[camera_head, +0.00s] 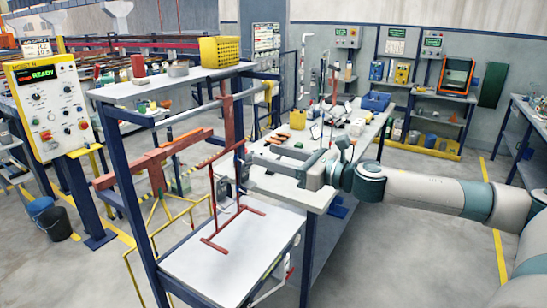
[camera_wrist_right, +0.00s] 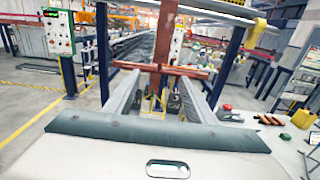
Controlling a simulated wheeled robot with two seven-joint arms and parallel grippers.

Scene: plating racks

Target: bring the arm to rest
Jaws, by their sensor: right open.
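My right arm comes in from the right in the head view, and its gripper (camera_head: 254,156) points left over the near end of the workbench. In the right wrist view the two grey fingers of the gripper (camera_wrist_right: 158,100) stand wide apart with nothing held between them. A red plating rack (camera_head: 232,232) with a tall upright is at the shelf frame, just left of the fingertips in the head view. A red crossbar (camera_wrist_right: 160,68) shows beyond the fingertips in the wrist view. Any contact with the red parts cannot be told. My left gripper is not in view.
The blue shelf frame (camera_head: 125,180) stands left of the gripper, with a yellow box (camera_head: 220,52) on top. The workbench (camera_head: 300,188) holds several small items and a blue bin (camera_head: 376,101). A control panel (camera_head: 48,105) is at the left. Floor at the right is clear.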

